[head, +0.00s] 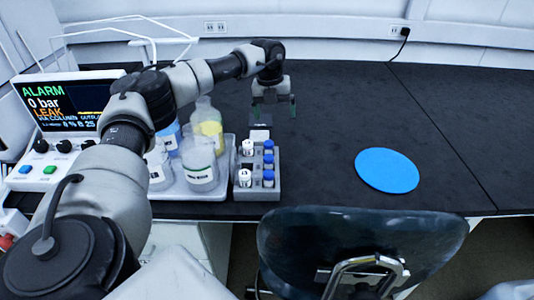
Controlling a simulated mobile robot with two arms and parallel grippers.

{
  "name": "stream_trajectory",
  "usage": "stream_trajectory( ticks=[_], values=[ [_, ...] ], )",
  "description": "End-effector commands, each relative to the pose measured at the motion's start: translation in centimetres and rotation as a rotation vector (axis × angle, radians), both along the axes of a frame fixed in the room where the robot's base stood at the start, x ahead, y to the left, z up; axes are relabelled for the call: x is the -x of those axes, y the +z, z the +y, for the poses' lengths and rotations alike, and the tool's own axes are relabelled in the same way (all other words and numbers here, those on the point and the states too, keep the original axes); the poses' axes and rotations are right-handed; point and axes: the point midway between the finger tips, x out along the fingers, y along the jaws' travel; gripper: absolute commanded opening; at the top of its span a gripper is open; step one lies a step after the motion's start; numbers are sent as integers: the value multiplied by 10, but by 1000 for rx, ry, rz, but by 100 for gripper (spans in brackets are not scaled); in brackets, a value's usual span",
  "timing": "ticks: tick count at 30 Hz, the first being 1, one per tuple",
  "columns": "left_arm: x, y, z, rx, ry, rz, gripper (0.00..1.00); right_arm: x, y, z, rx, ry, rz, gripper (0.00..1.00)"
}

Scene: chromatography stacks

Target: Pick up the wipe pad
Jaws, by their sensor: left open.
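My left gripper (275,108) hangs fingers-down over the black bench, just behind the vial rack, with its jaws open and nothing seen between them. A flat blue round disc (387,170) lies on the bench to the right, well apart from the gripper. My right gripper is out of view.
A grey vial rack (257,190) holds several white- and blue-capped vials. Left of it, a tray (212,191) holds several bottles. An instrument (60,125) shows "ALARM 0 bar LEAK". A dark chair (360,240) stands at the front edge. The bench's back right is clear.

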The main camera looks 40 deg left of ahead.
Motion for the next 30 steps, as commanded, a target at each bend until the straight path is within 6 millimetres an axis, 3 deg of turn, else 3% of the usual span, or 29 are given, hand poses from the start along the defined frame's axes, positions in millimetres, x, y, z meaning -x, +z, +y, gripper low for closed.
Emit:
stream_trajectory(
  ticks=[1, 3, 6, 13, 20, 30],
  values=[
    [7, 0, 24, -46, 48, 29, 94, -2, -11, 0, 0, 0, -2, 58],
    [16, 5, 44, -88, 92, 68, 94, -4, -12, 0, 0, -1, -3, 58],
    [22, 3, 54, -109, 118, 93, 94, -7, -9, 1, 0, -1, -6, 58],
    [22, -33, 53, -111, 115, 96, 94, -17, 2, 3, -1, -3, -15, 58],
    [22, -50, 51, -108, 113, 93, 94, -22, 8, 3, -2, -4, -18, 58],
    [22, -95, 45, -107, 113, 93, 94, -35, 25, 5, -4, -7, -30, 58]
  ],
)
